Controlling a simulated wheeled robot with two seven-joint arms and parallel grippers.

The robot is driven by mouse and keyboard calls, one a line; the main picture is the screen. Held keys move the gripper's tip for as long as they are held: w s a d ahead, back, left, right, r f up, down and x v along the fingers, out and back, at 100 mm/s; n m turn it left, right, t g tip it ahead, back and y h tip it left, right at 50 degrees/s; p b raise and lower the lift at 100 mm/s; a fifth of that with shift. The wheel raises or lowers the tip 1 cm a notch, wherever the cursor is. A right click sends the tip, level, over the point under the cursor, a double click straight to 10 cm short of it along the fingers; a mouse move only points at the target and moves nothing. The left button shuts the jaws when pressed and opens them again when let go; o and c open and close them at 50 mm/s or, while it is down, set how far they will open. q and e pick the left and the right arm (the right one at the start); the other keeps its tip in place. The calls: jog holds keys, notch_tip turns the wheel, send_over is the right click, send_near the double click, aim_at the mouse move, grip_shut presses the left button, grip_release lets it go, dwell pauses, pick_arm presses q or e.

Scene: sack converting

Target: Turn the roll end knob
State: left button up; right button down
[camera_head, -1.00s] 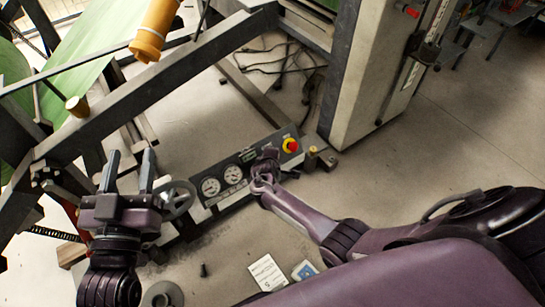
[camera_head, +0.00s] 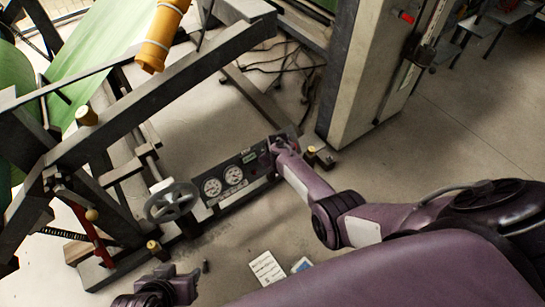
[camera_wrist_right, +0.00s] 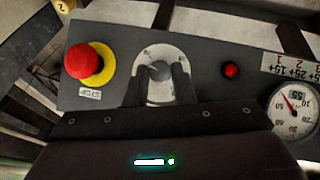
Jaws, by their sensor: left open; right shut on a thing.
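A dark control panel (camera_head: 238,178) stands low on the floor beside the roll frame. In the right wrist view, my right gripper (camera_wrist_right: 160,88) is at the panel face, shut on a small knob. The knob is mostly hidden between the fingers. A round silver plate (camera_wrist_right: 160,55) surrounds it. In the head view, my right gripper is at the panel's right end, largely hidden by its own arm. My left gripper (camera_head: 178,285) is open and empty at the bottom, below the handwheel, its fingers hard to make out.
A red stop button (camera_wrist_right: 85,63) on a yellow ring is left of the knob in the wrist view, with a small red button (camera_wrist_right: 231,70) and gauge (camera_wrist_right: 291,110) right. A grey handwheel (camera_head: 172,202) stands left of the panel. A pillar (camera_head: 355,75) rises behind.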

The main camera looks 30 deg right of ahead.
jog(key=m+y, duration=0.2)
jog(key=shift+d+f+m, duration=0.1)
jog(key=shift+d+m, duration=0.15)
jog(key=shift+m, duration=0.15)
jog(key=shift+m+g+y, duration=0.3)
jog(key=shift+m+y, duration=0.1)
jog(key=c, duration=1.2)
grip_release()
jog(key=shift+c, duration=0.2)
